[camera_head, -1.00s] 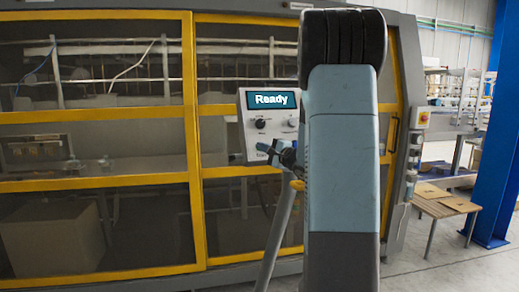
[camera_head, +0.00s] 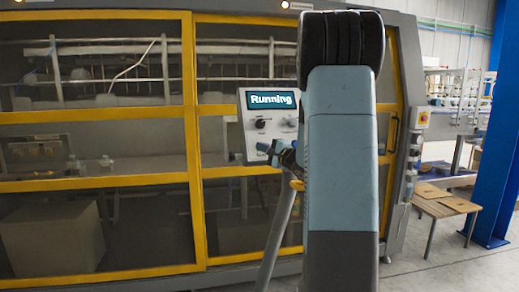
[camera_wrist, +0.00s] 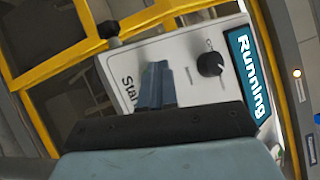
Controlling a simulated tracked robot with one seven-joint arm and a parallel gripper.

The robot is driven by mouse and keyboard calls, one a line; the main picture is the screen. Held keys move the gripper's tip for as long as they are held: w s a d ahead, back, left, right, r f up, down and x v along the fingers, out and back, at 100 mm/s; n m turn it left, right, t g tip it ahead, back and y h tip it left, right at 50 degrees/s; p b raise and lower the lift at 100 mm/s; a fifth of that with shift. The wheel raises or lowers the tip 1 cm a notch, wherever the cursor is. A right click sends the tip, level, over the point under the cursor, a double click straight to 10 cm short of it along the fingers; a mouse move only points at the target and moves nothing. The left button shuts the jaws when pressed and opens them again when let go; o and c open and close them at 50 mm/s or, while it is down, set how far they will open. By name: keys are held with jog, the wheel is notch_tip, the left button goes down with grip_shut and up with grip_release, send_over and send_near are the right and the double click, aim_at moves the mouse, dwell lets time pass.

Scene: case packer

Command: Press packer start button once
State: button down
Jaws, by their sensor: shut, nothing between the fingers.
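The packer's control panel (camera_head: 250,135) is a light grey box on a post, with a dark display (camera_head: 271,99) that reads "Running". The display also shows in the wrist view (camera_wrist: 248,73). Below it are black knobs, one clear in the wrist view (camera_wrist: 210,64). My gripper (camera_head: 266,147) is shut and empty, its blue fingertips at the lower part of the panel. In the wrist view the fingers (camera_wrist: 157,86) lie over the panel next to the partly covered "Start" label. The start button is hidden behind the fingers, so contact cannot be made out.
The case packer (camera_head: 190,180) stands behind the panel, with yellow-framed clear doors and a cardboard box (camera_head: 55,235) inside. A small wooden table (camera_head: 445,205) and a blue column (camera_head: 487,150) stand at the right. My arm covers part of the panel's right side.

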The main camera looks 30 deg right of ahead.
jog(key=shift+s+a+r, duration=0.1)
jog(key=shift+s+r, duration=0.25)
jog(key=shift+s, duration=0.3)
jog(key=shift+s+a+r, duration=0.15)
jog(key=shift+s+r, duration=0.25)
jog(key=shift+s, duration=0.3)
jog(key=shift+s+a+r, duration=0.2)
jog(key=shift+s+r, duration=0.25)
jog(key=shift+s, duration=0.25)
jog(key=shift+s+a+r, duration=0.15)
jog(key=shift+s+r, duration=0.25)
jog(key=shift+s, duration=0.3)
jog(key=s+a+f+n+g+y, duration=0.15)
jog(key=s+a+n+g, duration=0.45)
jog(key=a, duration=0.6)
jog(key=s+a+f+n+g+y, duration=0.1)
jog(key=s+a+n+g+y, duration=0.3)
jog(key=s+a, duration=0.6)
jog(key=s+f+n+g+h, duration=0.1)
jog(key=s+f+n+h, duration=0.1)
jog(key=s+h, duration=0.3)
jog(key=s+f+n+g+h, duration=0.2)
jog(key=s+n+h, duration=0.3)
jog(key=s, duration=0.5)
jog(key=shift+s+d+f, duration=0.25)
jog(key=shift+s+d, duration=0.1)
jog(key=shift+d, duration=0.05)
